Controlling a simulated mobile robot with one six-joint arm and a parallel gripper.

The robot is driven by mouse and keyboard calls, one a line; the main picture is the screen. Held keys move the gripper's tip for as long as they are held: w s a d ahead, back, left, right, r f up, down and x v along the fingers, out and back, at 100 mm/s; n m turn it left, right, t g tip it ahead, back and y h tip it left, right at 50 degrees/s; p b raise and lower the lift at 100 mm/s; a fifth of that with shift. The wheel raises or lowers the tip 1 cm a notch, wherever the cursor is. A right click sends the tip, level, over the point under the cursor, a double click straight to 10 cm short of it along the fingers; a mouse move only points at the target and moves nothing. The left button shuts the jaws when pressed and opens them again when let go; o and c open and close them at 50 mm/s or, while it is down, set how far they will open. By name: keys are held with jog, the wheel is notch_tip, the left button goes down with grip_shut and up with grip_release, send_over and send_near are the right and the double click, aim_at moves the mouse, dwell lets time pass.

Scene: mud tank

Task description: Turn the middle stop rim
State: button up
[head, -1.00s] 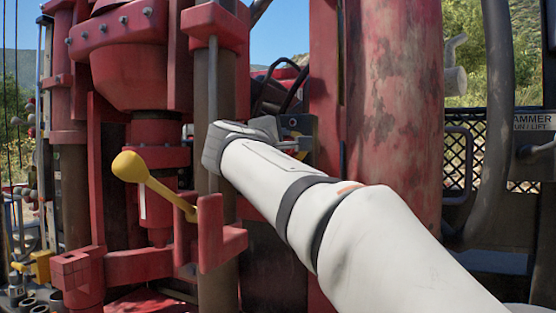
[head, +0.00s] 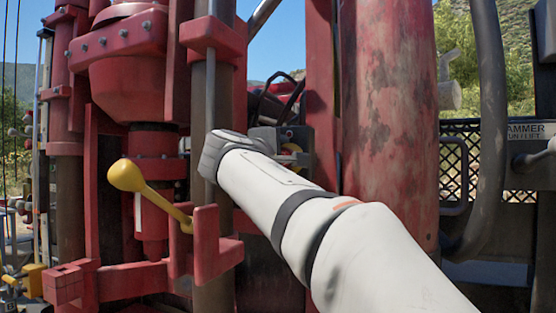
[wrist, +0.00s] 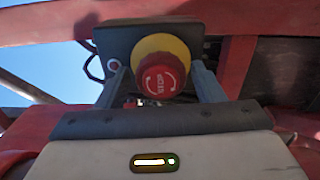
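A round red stop button (wrist: 162,76) with white arrows and the word STOP sits on a yellow base (wrist: 150,48). Behind it is a dark grey box (wrist: 112,38), which shows partly past my wrist in the head view (head: 263,134), with a bit of yellow. In the wrist view my gripper (wrist: 160,84) is open, with one grey finger to the left of the red button and one to its right. Gaps show between the fingers and the button. In the head view my wrist hides most of the gripper and the button.
A thick red column (head: 388,110) stands right of the box, close to my arm. A yellow-knobbed lever (head: 126,175) and red brackets (head: 215,245) stand to the left. A red beam (wrist: 240,14) runs above the box in the wrist view.

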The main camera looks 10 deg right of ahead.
jog(key=shift+o, duration=0.6)
jog(key=v, duration=0.7)
jog(key=shift+s+a+b, duration=0.25)
jog(key=shift+s+b, duration=0.05)
jog(key=shift+b, duration=0.05)
jog(key=shift+f, duration=0.1)
